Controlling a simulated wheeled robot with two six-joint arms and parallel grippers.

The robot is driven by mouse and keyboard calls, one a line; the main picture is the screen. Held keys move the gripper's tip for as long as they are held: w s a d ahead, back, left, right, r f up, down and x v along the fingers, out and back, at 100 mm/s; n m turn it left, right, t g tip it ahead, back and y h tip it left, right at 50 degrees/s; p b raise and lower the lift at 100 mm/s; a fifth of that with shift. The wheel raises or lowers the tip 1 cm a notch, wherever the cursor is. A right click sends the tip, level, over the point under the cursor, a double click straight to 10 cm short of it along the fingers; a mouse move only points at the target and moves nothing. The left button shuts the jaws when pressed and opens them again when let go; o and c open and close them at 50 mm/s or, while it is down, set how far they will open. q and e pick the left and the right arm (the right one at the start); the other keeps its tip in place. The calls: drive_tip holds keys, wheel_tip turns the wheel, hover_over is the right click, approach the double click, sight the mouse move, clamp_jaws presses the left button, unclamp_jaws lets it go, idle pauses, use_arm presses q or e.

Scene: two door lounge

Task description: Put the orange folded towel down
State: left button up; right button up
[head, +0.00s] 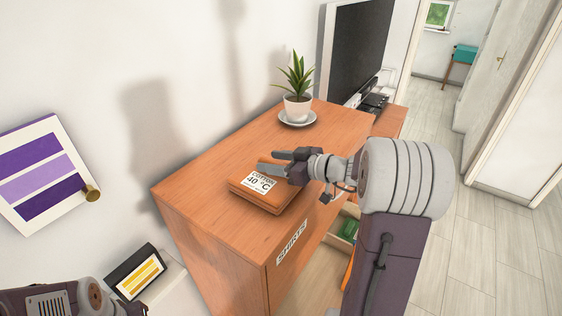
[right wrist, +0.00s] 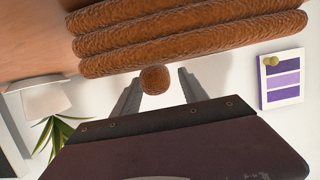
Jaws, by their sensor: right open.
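The orange folded towel (head: 262,195) lies flat on the wooden cabinet top (head: 212,208), with a white label reading "40 °C" on it. In the right wrist view its stacked layers (right wrist: 190,36) fill the top, and a round, towel-textured nub (right wrist: 155,80) sits between my fingertips. My right gripper (head: 272,162) is open beside the towel's far edge; its fingers also show in the right wrist view (right wrist: 158,85). Whether the fingers touch the nub is unclear. My left arm shows at the lower left in the head view, without its fingers.
A potted plant (head: 298,105) on a saucer stands at the cabinet's far end, near a television (head: 355,50). The cabinet front has a "SHIRTS" label (head: 291,243) and an open drawer (head: 338,236) with a green item. Cabinet top left of the towel is clear.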

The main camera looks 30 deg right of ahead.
drive_tip(key=b+v, duration=0.3)
drive_tip(key=v, duration=0.9)
drive_tip(key=shift+r, duration=0.1)
